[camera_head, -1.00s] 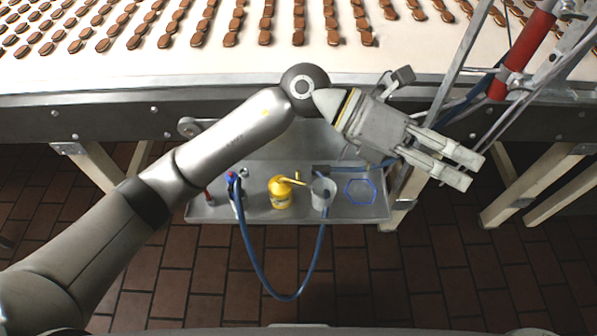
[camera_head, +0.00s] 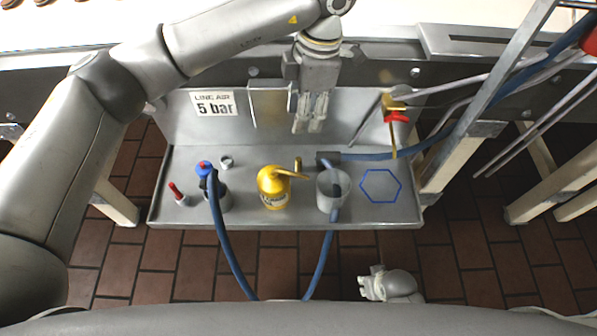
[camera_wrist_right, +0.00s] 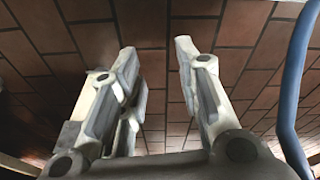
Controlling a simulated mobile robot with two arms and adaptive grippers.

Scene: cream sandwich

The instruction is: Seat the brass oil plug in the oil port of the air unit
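A small upright brass piece (camera_head: 298,164), which looks like the oil plug, stands on the grey tray behind the yellow oil can's spout. A blue-topped unit (camera_head: 207,181) with a blue hose stands at the tray's left; I take it for the air unit, but cannot make out an oil port. A small grey ring-like part (camera_head: 226,162) sits beside it. My left gripper (camera_head: 309,125) points down in front of the back panel, above and behind the brass piece. Its fingers are apart and empty. My right gripper (camera_head: 364,285) is low in front of the tray; its wrist view (camera_wrist_right: 160,60) shows spread, empty fingers.
The grey tray (camera_head: 160,210) also bears a yellow oil can (camera_head: 273,188), a grey cup (camera_head: 333,190) with a hose, a dark block (camera_head: 327,159), a red-tipped item (camera_head: 177,192) and a blue hexagon outline (camera_head: 380,186). A red-handled brass valve (camera_head: 396,114) is at right.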

